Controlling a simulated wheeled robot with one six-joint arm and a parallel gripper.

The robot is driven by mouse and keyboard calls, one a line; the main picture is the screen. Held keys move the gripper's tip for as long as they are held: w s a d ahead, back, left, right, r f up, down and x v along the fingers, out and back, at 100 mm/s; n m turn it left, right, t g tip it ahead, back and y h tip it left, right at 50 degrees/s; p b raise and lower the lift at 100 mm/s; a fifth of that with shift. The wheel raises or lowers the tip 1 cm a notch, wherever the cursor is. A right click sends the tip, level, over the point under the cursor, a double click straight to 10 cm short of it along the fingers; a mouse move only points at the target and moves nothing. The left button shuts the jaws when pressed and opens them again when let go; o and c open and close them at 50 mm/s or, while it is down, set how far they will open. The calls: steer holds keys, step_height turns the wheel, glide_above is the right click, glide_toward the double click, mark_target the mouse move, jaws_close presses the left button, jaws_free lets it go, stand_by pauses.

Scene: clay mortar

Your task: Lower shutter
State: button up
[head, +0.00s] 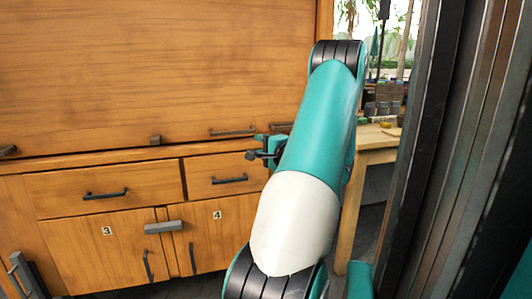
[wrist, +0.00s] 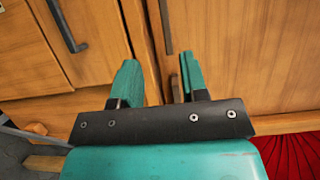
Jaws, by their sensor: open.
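The wooden shutter (head: 150,70) fills the upper left of the head view as a broad panel. Its bottom edge runs close above the ledge over the drawers; I cannot tell whether a thin gap is left. A dark bar handle (head: 232,132) and a small dark block (head: 155,140) sit near that edge. My gripper (head: 260,152) is partly hidden behind my arm, in front of the cabinet near the right drawer. In the wrist view my gripper (wrist: 158,80) is open, with nothing between its teal fingers and wooden cabinet fronts beyond them.
Below are a left drawer (head: 110,188), a right drawer (head: 225,178) and doors marked 3 (head: 100,245) and 4 (head: 205,235), with dark handles. A wooden table (head: 375,145) stands at the right, beside a dark upright frame (head: 440,150). A red ribbed thing (wrist: 290,158) shows in the wrist view.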

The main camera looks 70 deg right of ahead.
steer(key=shift+b+v, duration=0.8)
steer(key=shift+v, duration=0.35)
steer(key=w+a+n+y, duration=1.2)
steer(key=w+a, duration=0.7)
steer(key=a, duration=0.2)
steer(key=s+a+f+n+g+y, duration=0.1)
steer(key=a+n+g+y, duration=0.35)
steer(key=a, duration=0.95)
steer(key=s+a+f+n+g+y, duration=0.15)
steer(key=a+n+g, duration=0.55)
steer(key=a, duration=0.7)
steer(key=s+a+n+g+h, duration=0.2)
steer(key=s+a+n, duration=0.2)
steer(key=s, duration=0.3)
steer(key=s+a+n+g+h, duration=0.2)
steer(key=s+a+n, duration=0.3)
steer(key=s, duration=0.3)
step_height(320, 180, up, 26)
steer(key=p, duration=2.7)
steer(key=shift+w+r+m, duration=0.2)
steer(key=shift+w+m, duration=0.15)
